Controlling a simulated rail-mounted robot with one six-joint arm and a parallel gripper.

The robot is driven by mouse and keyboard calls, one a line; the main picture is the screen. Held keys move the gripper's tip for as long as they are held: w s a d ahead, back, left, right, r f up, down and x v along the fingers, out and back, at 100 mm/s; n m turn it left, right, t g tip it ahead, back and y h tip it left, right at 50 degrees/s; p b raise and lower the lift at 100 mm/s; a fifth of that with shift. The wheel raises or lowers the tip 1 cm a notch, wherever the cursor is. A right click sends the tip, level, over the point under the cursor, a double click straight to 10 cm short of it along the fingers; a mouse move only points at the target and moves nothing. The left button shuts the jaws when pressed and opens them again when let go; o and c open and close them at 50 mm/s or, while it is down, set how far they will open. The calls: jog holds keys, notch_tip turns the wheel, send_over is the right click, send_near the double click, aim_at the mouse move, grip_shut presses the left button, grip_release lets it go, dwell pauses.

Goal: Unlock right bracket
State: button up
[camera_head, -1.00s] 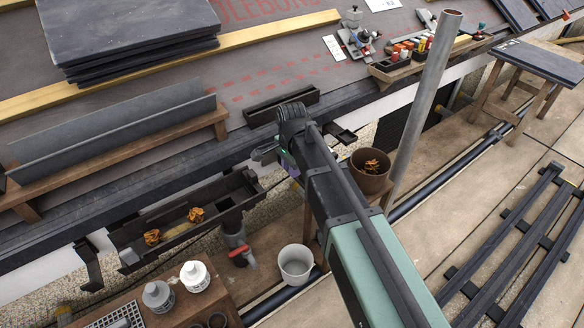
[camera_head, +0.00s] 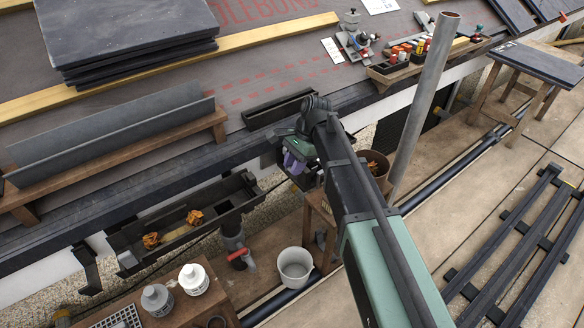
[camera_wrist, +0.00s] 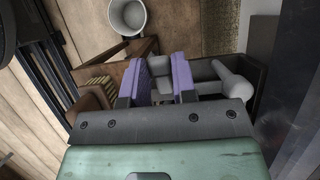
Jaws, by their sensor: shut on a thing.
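My gripper (camera_head: 296,160) is near the roof edge, right of the gutter's right end. In the wrist view its purple jaws (camera_wrist: 162,82) are apart, with a grey, rounded thing (camera_wrist: 162,90) between them; I take them to be shut on it. What this thing is, I cannot tell. The dark gutter trough (camera_head: 125,238) hangs below the eave with clumps of brown leaves (camera_head: 194,217) in it. A black bracket (camera_head: 88,268) hangs at the gutter's left end. The right bracket is not clearly visible; my arm and gripper cover that area.
A wooden stand (camera_head: 320,207) and a brown pot (camera_head: 381,163) are beside my arm. A white bucket (camera_head: 295,265) stands below and also shows in the wrist view (camera_wrist: 127,16). A grey pole (camera_head: 425,100) rises right of my arm.

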jog(key=g+y+b, duration=0.1)
jog(key=w+d+g+y+b, duration=0.1)
jog(key=y, duration=0.1)
jog(key=shift+d+r+b, duration=0.1)
jog(key=shift+r+b, duration=0.05)
jog(key=shift+b, duration=0.15)
jog(key=shift+d+r+g+y+b, duration=0.15)
jog(key=shift+r+g+y+b, duration=0.1)
jog(key=shift+g+y+b, duration=0.5)
jog(key=shift+w+r, duration=0.1)
jog(key=o, duration=0.9)
